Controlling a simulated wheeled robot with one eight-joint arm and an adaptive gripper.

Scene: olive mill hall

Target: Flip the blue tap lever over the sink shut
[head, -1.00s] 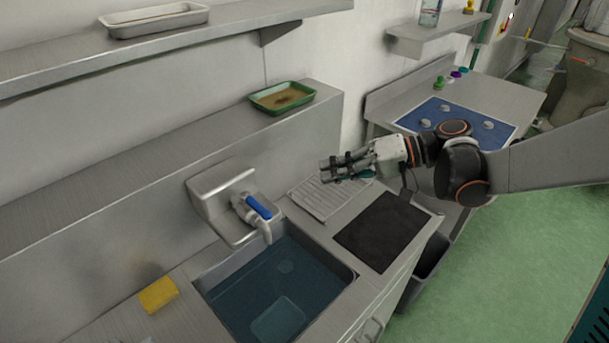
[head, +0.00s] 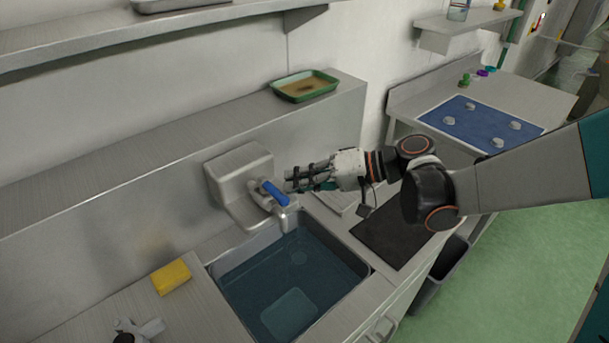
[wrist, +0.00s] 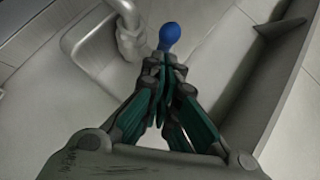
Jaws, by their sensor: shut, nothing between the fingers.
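The blue tap lever (head: 274,194) sits on a grey tap (head: 262,200) fixed to a metal wall box (head: 238,178) over the sink (head: 285,280). My gripper (head: 290,182) is shut and empty, just right of the lever in the head view. In the wrist view the lever (wrist: 170,34) shows its rounded blue end right beyond the fingertips of my gripper (wrist: 165,66). I cannot tell whether they touch. The tap's curved spout (wrist: 128,20) is left of the lever there. The sink holds water and a pale rectangular thing under the surface.
A yellow sponge (head: 171,276) lies on the counter left of the sink. A green tray (head: 305,86) stands on the ledge above. A dark mat (head: 398,235) covers the counter at right. The back panel rises close behind the tap.

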